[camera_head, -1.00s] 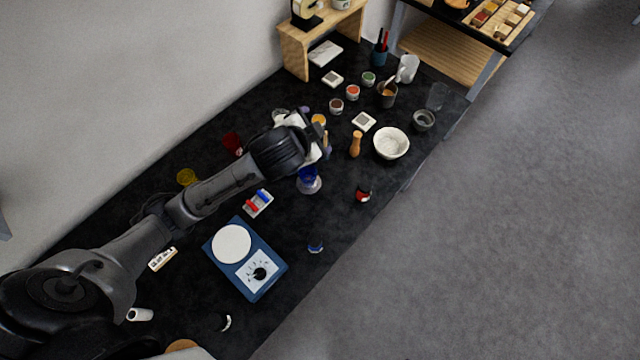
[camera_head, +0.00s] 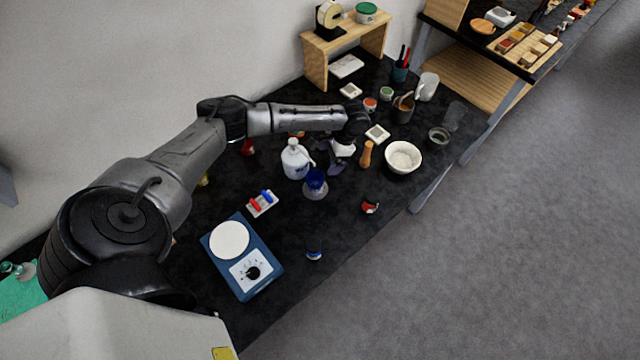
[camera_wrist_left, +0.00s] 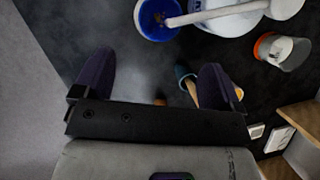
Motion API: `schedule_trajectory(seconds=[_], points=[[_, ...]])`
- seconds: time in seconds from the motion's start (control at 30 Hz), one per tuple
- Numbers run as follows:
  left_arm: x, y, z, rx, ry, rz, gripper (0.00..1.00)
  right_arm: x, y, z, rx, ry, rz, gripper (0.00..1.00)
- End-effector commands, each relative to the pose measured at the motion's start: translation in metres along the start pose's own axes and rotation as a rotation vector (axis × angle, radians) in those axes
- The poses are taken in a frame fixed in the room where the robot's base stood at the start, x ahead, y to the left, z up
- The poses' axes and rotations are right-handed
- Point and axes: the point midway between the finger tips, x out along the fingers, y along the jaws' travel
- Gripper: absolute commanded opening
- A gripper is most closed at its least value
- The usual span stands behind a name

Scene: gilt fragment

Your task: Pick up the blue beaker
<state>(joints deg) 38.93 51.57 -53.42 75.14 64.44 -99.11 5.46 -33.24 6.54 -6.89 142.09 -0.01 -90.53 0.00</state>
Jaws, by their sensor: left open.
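The blue beaker (camera_head: 316,181) stands upright on the black bench, in front of a white wash bottle (camera_head: 294,160). In the left wrist view the beaker (camera_wrist_left: 158,22) is at the top edge, partly cut off, with the bottle's pale spout (camera_wrist_left: 215,13) crossing over its mouth in the picture. My left gripper (camera_head: 340,160) is to the right of the beaker and a little farther back, apart from it. Its two dark purple fingers are spread with nothing held between them in the left wrist view (camera_wrist_left: 156,78). My right gripper is not in view.
A wooden pestle (camera_head: 366,154) and a white bowl (camera_head: 404,158) stand right of the gripper. A blue scale (camera_head: 262,287), a small rack (camera_head: 262,204) and a red-and-black item (camera_head: 370,207) are nearer. The bench between beaker and front edge is mostly clear.

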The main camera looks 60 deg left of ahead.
Motion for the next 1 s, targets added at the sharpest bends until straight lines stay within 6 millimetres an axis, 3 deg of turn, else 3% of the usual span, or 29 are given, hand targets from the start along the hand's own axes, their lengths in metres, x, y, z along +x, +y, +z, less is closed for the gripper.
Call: schedule_trajectory(seconds=[0.33,0.67,1.0], points=[[0.057,0.000,0.000,-0.004,0.000,-0.002,0.91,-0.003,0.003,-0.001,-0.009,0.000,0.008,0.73],[0.077,0.000,-0.001,-0.002,0.003,-0.003,0.91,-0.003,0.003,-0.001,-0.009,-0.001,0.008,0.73],[0.118,0.000,-0.004,-0.003,0.001,-0.002,0.91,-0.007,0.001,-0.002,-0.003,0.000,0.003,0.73]])
